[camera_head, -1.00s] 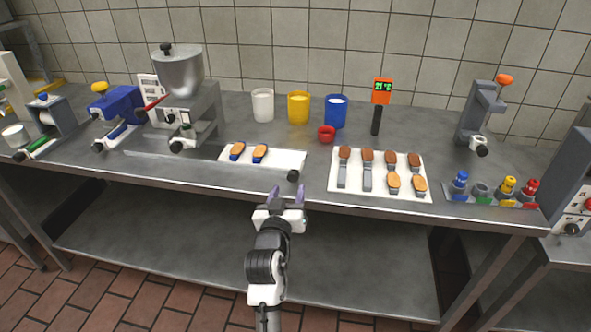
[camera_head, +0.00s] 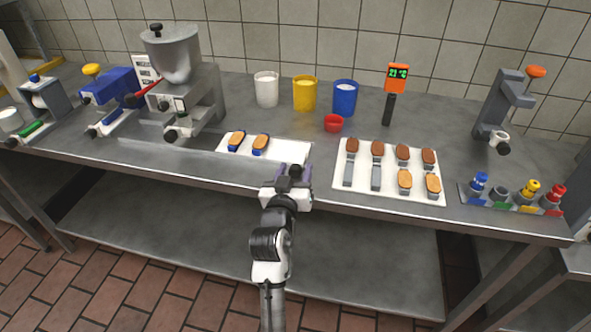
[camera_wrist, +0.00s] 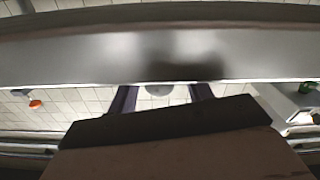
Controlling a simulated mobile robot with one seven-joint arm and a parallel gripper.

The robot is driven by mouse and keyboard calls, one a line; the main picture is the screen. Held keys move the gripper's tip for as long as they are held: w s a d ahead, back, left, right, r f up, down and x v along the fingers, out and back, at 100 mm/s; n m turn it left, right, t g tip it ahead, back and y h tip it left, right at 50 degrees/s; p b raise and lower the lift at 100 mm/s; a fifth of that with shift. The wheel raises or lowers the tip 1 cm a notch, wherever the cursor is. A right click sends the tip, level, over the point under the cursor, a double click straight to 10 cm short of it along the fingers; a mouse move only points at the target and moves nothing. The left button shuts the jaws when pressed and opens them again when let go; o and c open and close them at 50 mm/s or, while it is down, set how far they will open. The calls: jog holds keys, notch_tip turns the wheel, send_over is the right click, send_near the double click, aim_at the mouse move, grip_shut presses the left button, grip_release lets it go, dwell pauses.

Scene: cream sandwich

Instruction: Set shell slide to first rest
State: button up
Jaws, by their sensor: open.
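The shell slide, a white plate (camera_head: 290,151), lies near the counter's front edge. Two tan shells in blue holders, a left one (camera_head: 236,140) and a right one (camera_head: 261,144), sit on its left part. A dark knob (camera_head: 296,171) shows at its front right corner. My gripper (camera_head: 294,173) is open at the counter's front edge, its fingers on either side of the knob in the picture. I cannot tell whether they touch it. The wrist view shows both fingers apart (camera_wrist: 160,98), with a grey round thing between them that I cannot identify.
A hopper machine (camera_head: 190,100) stands left. The front edge of the counter is close to my gripper.

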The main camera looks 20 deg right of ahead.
aim_at(238, 172)
jog(key=shift+c, duration=0.2)
grip_shut()
jog(key=w+a+b, duration=0.1)
jog(key=w+a, duration=0.1)
jog(key=a, duration=0.2)
jog(key=w+a+b, duration=0.2)
jog(key=w+a, duration=0.1)
jog(key=a, duration=0.1)
jog(key=w+a+b, duration=0.1)
jog(key=w+a, duration=0.2)
jog(key=a, duration=0.1)
jog(key=shift+w+a, duration=0.25)
jog(key=shift+o, duration=0.2)
grip_release()
